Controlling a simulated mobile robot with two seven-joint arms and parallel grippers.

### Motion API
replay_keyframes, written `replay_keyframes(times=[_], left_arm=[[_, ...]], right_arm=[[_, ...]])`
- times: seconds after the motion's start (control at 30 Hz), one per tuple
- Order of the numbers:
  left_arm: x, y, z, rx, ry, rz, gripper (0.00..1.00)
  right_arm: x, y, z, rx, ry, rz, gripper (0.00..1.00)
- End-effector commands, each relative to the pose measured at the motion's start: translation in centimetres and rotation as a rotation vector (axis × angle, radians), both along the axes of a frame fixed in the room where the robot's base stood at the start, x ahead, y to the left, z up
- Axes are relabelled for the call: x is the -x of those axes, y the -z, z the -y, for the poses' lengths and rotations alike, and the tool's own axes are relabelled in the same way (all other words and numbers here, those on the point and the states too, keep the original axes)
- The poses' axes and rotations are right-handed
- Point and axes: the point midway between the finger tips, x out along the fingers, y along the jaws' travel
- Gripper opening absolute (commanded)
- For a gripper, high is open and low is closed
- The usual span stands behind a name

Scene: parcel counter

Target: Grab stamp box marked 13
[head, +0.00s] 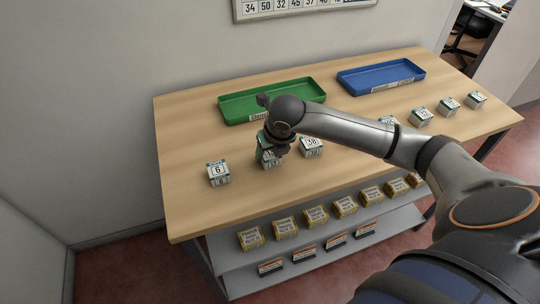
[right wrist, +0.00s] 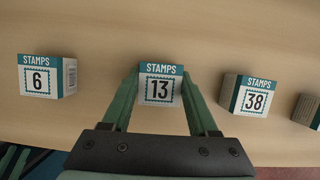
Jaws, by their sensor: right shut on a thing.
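The stamp box marked 13 (right wrist: 160,88) is a small white and teal box, upright in the right wrist view between my right gripper's fingers. My right gripper (right wrist: 161,98) is shut on it, one finger at each side. In the head view my right gripper (head: 272,148) reaches down over this box (head: 268,158) and hides part of it. I cannot tell whether the box still touches the table.
Stamp box 6 (head: 218,172) stands to the left and box 38 (head: 311,147) close to the right on the wooden table (head: 215,220). More stamp boxes stand further right. A green tray (head: 235,108) and a blue tray (head: 382,76) lie behind. Yellow boxes (head: 285,228) fill a lower shelf.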

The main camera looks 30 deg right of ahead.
Motion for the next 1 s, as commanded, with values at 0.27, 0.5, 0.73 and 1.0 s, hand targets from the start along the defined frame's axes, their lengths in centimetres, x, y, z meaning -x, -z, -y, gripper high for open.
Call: replay_keyframes(times=[0.27, 0.5, 0.73, 1.0], left_arm=[[0.0, 0.0, 0.0, 0.000, 0.000, 0.000, 0.50], [0.0, 0.0, 0.0, 0.000, 0.000, 0.000, 0.50], [0.0, 0.0, 0.0, 0.000, 0.000, 0.000, 0.50], [0.0, 0.6, 0.0, 0.000, 0.000, 0.001, 0.50]], right_arm=[[0.0, 0.0, 0.0, 0.000, 0.000, 0.001, 0.10], [0.0, -0.1, 0.0, 0.000, 0.000, 0.002, 0.03], [-0.1, -1.0, 0.0, 0.000, 0.001, 0.005, 0.03], [1.5, -5.1, 1.1, 0.005, 0.000, 0.007, 0.03]])
